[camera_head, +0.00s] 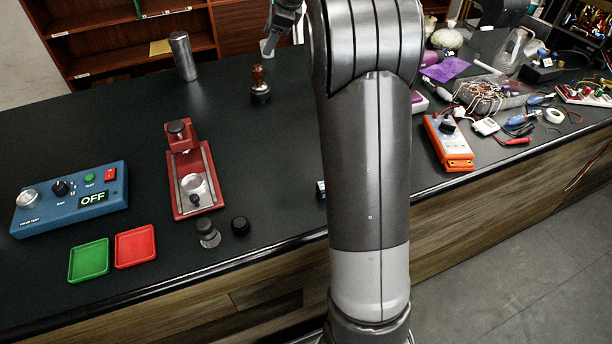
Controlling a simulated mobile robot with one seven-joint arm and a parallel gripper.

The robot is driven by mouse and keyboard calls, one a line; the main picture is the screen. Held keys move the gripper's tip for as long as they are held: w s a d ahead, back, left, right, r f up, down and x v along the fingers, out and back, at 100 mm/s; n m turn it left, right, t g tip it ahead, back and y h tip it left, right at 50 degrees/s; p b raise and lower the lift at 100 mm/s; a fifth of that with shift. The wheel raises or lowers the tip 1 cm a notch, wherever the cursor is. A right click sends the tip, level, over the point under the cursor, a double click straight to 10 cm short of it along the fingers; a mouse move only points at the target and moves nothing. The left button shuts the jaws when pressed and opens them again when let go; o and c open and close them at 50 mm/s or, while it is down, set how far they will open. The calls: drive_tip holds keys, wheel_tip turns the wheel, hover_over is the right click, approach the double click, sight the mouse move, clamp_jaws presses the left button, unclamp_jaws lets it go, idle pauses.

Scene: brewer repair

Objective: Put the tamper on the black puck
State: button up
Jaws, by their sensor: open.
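The tamper (257,75), with a brown wooden handle, stands upright at the back middle of the dark counter. Its lower end meets a dark round base (261,94) with a shiny edge. I cannot tell whether that base is the black puck or part of the tamper. My gripper (270,40) is at the top of the view, beyond the tamper and a little right of it, apart from it. It is open and partly cut off by the top edge. A small pale thing (267,48) shows at its tips; I cannot tell whether they touch.
A metal cylinder (183,56) stands at the back left. A red fixture (190,175), two dark knobs (240,226), green (89,260) and red (135,246) trays and a blue tester (70,198) lie left. Electronics clutter the right. Counter around the tamper is clear.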

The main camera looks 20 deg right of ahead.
drive_tip(key=s+a+r+n, duration=0.2)
drive_tip(key=s+n, duration=0.1)
drive_tip(key=s, duration=0.4)
drive_tip(key=s+a+r+n, duration=0.1)
drive_tip(key=s+a+n, duration=0.15)
drive_tip(key=s, duration=0.35)
drive_tip(key=s+a+f+n+h, duration=0.1)
drive_tip(key=s+f+n, duration=0.2)
drive_tip(key=s, duration=0.6)
drive_tip(key=s+a+f+n+h, duration=0.1)
drive_tip(key=s+f+n, duration=0.3)
drive_tip(key=s+n, duration=0.3)
drive_tip(key=s+f+n+t+h, duration=0.1)
drive_tip(key=s+f+n, duration=0.2)
drive_tip(key=s, duration=0.9)
drive_tip(key=n, duration=0.2)
drive_tip(key=shift+s+a+f+n, duration=0.2)
drive_tip(key=shift+s+a+n, duration=0.15)
drive_tip(key=shift+s+a, duration=0.05)
